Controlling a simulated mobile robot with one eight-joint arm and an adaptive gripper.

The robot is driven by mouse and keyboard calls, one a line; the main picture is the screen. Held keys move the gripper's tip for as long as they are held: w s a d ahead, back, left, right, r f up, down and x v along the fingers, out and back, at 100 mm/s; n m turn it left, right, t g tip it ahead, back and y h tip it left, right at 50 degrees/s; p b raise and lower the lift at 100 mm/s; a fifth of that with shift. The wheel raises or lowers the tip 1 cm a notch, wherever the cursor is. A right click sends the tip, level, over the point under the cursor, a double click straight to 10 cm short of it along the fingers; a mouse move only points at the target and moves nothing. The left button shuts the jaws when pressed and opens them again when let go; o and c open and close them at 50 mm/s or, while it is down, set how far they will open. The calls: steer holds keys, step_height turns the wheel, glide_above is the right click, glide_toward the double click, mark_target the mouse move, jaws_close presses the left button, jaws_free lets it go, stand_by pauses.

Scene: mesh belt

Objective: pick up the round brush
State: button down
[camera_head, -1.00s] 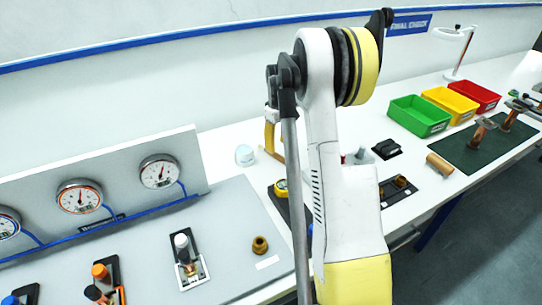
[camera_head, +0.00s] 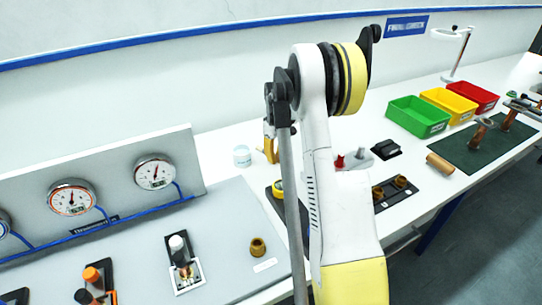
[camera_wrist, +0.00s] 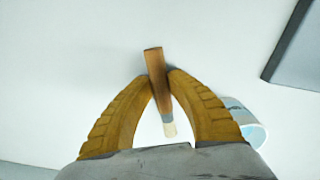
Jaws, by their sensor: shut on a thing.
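The round brush (camera_wrist: 154,62) shows in the wrist view, with a brown wooden handle, a grey ferrule and a pale tip pointing toward my palm. My gripper (camera_wrist: 160,76) is shut on its handle, one yellow ribbed finger on each side. The brush is over a plain white surface; I cannot tell how far above it. In the head view my gripper (camera_head: 270,146) is partly hidden behind my arm near the back of the white bench, and I cannot make out the brush there.
A grey panel with gauges (camera_head: 110,185) is at left. Green (camera_head: 418,117), yellow (camera_head: 449,104) and red bins (camera_head: 475,95) stand at right.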

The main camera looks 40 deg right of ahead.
mark_target(277, 156)
steer(key=shift+r, duration=0.45)
steer(key=r, duration=0.1)
steer(key=r+p, duration=0.2)
steer(key=r, duration=0.1)
steer(key=shift+s, duration=0.25)
steer(key=s+d+r+p, duration=0.2)
steer(key=s+r, duration=0.4)
steer(key=s, duration=0.4)
steer(key=shift+s+d+p, duration=0.4)
stand_by(1.1)
